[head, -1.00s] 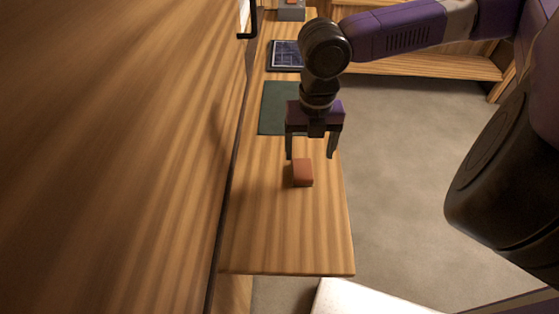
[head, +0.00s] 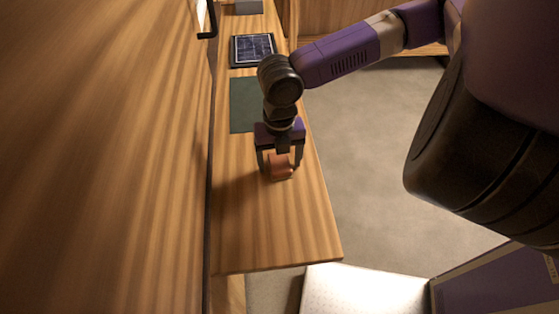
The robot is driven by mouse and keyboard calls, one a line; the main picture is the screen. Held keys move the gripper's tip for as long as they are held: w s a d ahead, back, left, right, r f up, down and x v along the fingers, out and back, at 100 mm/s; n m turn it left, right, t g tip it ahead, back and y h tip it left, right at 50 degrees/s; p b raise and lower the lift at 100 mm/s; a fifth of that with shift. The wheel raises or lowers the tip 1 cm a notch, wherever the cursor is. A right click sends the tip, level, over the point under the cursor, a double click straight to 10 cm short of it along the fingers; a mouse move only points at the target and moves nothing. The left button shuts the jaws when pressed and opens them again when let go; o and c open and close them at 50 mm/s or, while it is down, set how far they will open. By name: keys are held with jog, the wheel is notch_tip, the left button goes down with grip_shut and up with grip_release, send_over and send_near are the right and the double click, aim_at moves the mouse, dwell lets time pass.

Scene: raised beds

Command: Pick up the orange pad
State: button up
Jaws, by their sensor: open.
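The orange pad (head: 282,172) is a small reddish-orange block on the wooden bench top (head: 270,225). My gripper (head: 281,172) points down over the pad, with one finger on its left and one on its right. The jaws are open. The gripper's body hides the far part of the pad. I cannot tell whether either finger touches it.
A dark green mat (head: 243,103) lies behind the gripper, with a dark framed panel (head: 252,50) farther back. A tall wooden surface (head: 100,160) runs along the left. The bench's near end is clear. A white surface (head: 365,290) lies below it.

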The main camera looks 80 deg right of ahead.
aim_at(281, 162)
jog(key=c, duration=1.4)
jog(key=shift+r, duration=0.1)
notch_tip(281, 162, up, 20)
jog(key=shift+f, duration=0.1)
jog(key=o, duration=0.7)
jog(key=shift+c, duration=0.2)
jog(key=c, duration=0.5)
jog(key=shift+s, duration=0.15)
